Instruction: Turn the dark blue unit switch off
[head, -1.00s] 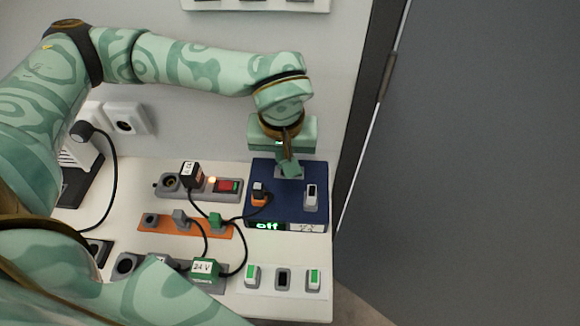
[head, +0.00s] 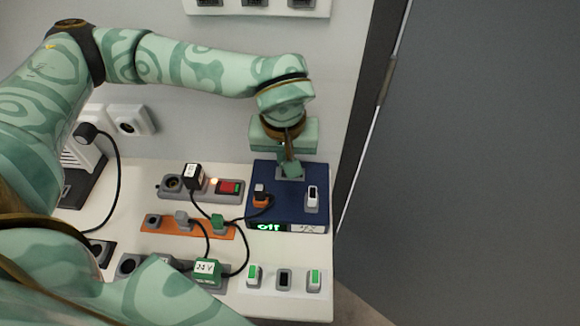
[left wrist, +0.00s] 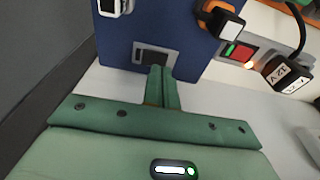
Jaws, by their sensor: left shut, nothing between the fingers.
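The dark blue unit (head: 290,207) stands at the right end of the white table, and it also shows in the left wrist view (left wrist: 180,30). Its front display (head: 271,227) is lit green and reads "off". A white rocker switch (head: 312,196) is on its top at the right. An orange plug (head: 260,198) with a black cord sits in its top at the left. My left gripper (head: 290,172) is shut and empty at the unit's back edge. In the left wrist view its fingertips (left wrist: 160,72) are at a dark recessed panel (left wrist: 153,55) there; I cannot tell whether they touch.
A grey strip (head: 224,198) with a lit red switch, an orange strip (head: 160,228) with plugs, and a white panel of switches (head: 284,294) lie nearby. Black cords cross the table. A dark grey door (head: 470,170) is on the right.

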